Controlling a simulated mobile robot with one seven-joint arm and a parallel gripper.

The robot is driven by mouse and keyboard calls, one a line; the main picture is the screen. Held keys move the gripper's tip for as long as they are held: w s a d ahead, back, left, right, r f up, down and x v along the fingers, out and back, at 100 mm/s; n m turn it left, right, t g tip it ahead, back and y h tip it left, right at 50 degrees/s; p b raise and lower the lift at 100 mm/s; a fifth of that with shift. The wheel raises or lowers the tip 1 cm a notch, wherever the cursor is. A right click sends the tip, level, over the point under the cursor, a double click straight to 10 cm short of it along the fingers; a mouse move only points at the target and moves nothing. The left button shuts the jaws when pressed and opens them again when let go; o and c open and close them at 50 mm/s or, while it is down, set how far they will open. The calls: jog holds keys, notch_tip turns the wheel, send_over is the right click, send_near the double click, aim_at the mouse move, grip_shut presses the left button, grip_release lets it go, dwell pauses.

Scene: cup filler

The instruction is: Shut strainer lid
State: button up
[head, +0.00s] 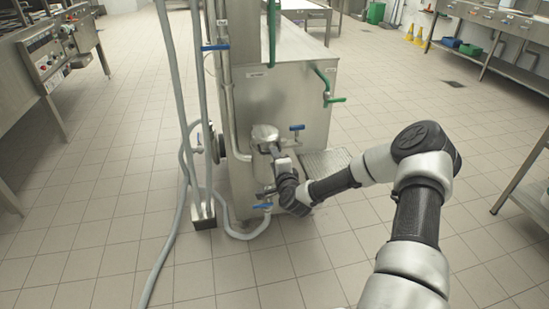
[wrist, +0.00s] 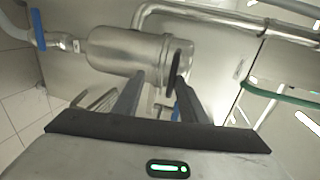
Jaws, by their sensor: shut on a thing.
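The strainer (head: 262,150) is a shiny metal cylinder on the front of the steel tank; its body (wrist: 120,50) lies sideways in the wrist view. The strainer lid (head: 264,131) is a rounded metal cap at the top. In the wrist view the lid (wrist: 186,56) is at the right end of the body, with a dark round edge. My gripper (head: 275,151) is at the strainer's front, just below the lid. Its fingers (wrist: 160,82) straddle the lid end and are shut on the lid. The exact contact and any gap under the lid are hard to make out.
Blue-handled valves (head: 297,128) (head: 262,206) sit beside and below the strainer. Grey pipes and a hose (head: 178,120) run at its left. A green-handled valve (head: 335,99) is on the tank's right side.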

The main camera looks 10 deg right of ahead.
jog(key=shift+s+a+f, duration=0.1)
jog(key=shift+s+f, duration=0.35)
jog(key=shift+f, duration=0.3)
jog(key=shift+c, duration=0.2)
jog(key=p+v, duration=0.1)
jog(key=v, duration=0.4)
jog(key=r+p+v, duration=0.1)
jog(key=v, duration=0.5)
jog(key=p+v, duration=0.1)
jog(key=v, duration=0.5)
jog(key=shift+w+r+p, duration=0.2)
jog(key=shift+r+p, duration=0.1)
jog(key=shift+p, duration=0.1)
jog(key=shift+c, duration=0.2)
